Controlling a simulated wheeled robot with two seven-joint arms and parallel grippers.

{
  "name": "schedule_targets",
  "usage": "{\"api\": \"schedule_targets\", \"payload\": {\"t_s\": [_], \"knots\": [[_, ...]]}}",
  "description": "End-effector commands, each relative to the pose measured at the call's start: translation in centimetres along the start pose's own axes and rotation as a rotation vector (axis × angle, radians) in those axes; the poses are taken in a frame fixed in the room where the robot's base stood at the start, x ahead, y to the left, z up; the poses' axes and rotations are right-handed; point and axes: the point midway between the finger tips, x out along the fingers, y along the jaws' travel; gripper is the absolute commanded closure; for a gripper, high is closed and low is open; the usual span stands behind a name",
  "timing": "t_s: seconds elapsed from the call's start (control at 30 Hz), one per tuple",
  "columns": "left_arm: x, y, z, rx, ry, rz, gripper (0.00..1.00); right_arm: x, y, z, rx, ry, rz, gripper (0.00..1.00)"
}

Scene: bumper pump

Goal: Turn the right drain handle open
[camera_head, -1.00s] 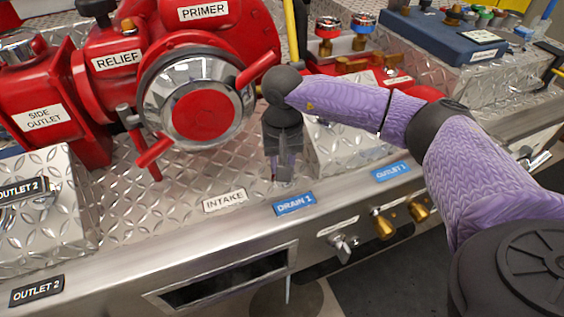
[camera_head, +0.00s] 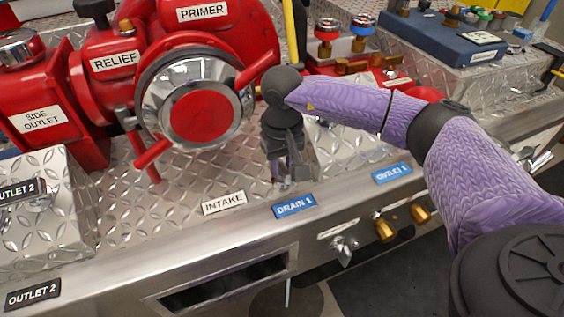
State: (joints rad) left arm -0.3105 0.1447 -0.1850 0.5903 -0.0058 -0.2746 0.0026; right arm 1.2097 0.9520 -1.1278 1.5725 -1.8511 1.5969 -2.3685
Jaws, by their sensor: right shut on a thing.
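The blue DRAIN 1 label (camera_head: 294,206) is on the metal panel's front edge. My right gripper (camera_head: 281,178) points down just behind this label, and its purple arm comes in from the right. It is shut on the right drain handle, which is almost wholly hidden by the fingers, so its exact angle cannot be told. My left gripper is not in view.
A red pump body with a chrome and red round cap (camera_head: 201,116) stands close left of my gripper, and red bars stick out from it. A chrome knob (camera_head: 344,250) and brass knobs (camera_head: 384,228) sit on the lower front. An OUTLET 2 box stands at left.

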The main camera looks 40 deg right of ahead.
Motion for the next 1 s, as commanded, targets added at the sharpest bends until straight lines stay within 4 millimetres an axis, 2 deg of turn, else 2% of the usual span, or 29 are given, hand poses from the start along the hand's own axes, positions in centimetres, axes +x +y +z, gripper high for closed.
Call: {"api": "schedule_targets", "payload": {"t_s": [0.03, 0.07, 0.13, 0.17, 0.47, 0.7, 0.8, 0.9, 1.0], "knots": [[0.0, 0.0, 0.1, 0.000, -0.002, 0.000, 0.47, -0.1, 0.0, 0.0, 0.000, 0.001, 0.000, 1.00], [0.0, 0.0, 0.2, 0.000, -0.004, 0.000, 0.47, -0.1, 0.0, 0.0, 0.000, 0.001, 0.000, 0.66], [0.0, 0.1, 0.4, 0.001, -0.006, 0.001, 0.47, 0.0, 0.0, 0.0, 0.000, 0.001, 0.000, 0.51], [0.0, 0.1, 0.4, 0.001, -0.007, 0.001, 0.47, 0.0, 0.0, 0.0, 0.000, 0.001, 0.000, 0.47], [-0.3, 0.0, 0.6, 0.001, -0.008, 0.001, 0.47, -0.5, 0.0, 0.0, 0.001, 0.001, 0.000, 0.47], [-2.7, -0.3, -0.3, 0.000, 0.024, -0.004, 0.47, -6.6, 0.0, -0.1, 0.001, 0.006, -0.003, 0.47], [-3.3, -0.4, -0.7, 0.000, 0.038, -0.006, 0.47, -8.6, 0.0, 0.0, 0.001, 0.005, -0.001, 0.47], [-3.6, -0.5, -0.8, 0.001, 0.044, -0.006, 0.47, -9.8, 0.0, -0.1, 0.001, 0.003, -0.001, 0.47], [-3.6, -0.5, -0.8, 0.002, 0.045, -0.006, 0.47, -10.1, 0.0, 0.0, 0.001, 0.000, 0.000, 0.47]]}}
